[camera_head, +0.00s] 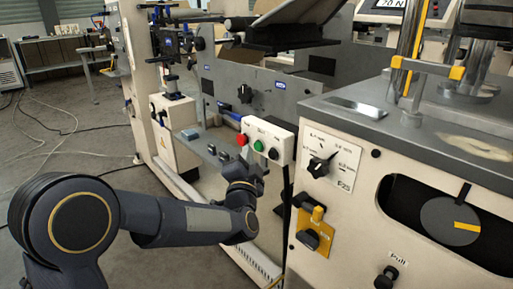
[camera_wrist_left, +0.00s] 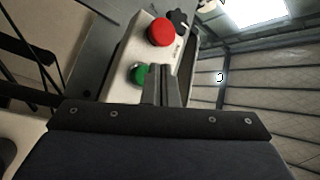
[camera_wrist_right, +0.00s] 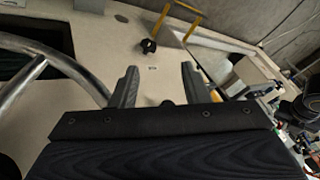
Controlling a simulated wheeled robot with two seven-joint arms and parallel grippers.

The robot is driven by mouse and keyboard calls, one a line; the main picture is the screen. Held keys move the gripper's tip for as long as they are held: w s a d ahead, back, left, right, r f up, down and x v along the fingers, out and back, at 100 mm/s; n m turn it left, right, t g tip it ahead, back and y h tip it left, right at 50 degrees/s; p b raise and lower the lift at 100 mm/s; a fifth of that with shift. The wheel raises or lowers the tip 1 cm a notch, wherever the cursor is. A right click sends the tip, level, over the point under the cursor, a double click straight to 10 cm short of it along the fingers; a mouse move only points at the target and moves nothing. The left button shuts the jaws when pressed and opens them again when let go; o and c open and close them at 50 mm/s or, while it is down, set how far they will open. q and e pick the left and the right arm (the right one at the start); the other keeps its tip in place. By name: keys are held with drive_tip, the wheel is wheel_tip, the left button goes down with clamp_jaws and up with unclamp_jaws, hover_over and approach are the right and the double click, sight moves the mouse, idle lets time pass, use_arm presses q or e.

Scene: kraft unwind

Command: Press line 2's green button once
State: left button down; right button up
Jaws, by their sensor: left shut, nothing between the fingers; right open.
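The cream control box (camera_head: 258,126) on the machine carries a red button (camera_head: 242,139), a green button (camera_head: 259,146) and a black knob (camera_head: 274,153). My left gripper (camera_head: 243,166) is just below and in front of the box. In the left wrist view its shut, empty fingers (camera_wrist_left: 161,70) overlap the right edge of the green button (camera_wrist_left: 138,73). I cannot tell whether they touch it. The red button (camera_wrist_left: 160,32) lies beyond the fingertips. My right gripper (camera_wrist_right: 160,72) is open and empty over a cream machine surface.
Right of the box is a machine cabinet with a rotary selector (camera_head: 321,165), a yellow switch (camera_head: 316,229) and a dark oval window (camera_head: 410,215). A curved metal tube (camera_wrist_right: 60,60) lies left of my right gripper. Cables (camera_head: 70,125) lie on the floor at left.

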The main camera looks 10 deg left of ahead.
use_arm(q)
drive_tip(key=shift+w, duration=0.1)
idle(0.5)
drive_tip(key=shift+w+d, duration=0.25)
drive_tip(key=shift+w+d, duration=0.3)
drive_tip(key=shift+w, duration=0.1)
idle(0.8)
drive_tip(key=shift+s, duration=0.1)
drive_tip(key=shift+s+a, duration=0.55)
drive_tip(key=shift+s, duration=0.1)
drive_tip(key=s+a, duration=0.1)
drive_tip(key=s, duration=0.1)
drive_tip(key=s+a, duration=0.2)
drive_tip(key=shift+b, duration=0.3)
drive_tip(key=shift+a, duration=0.1)
idle(0.6)
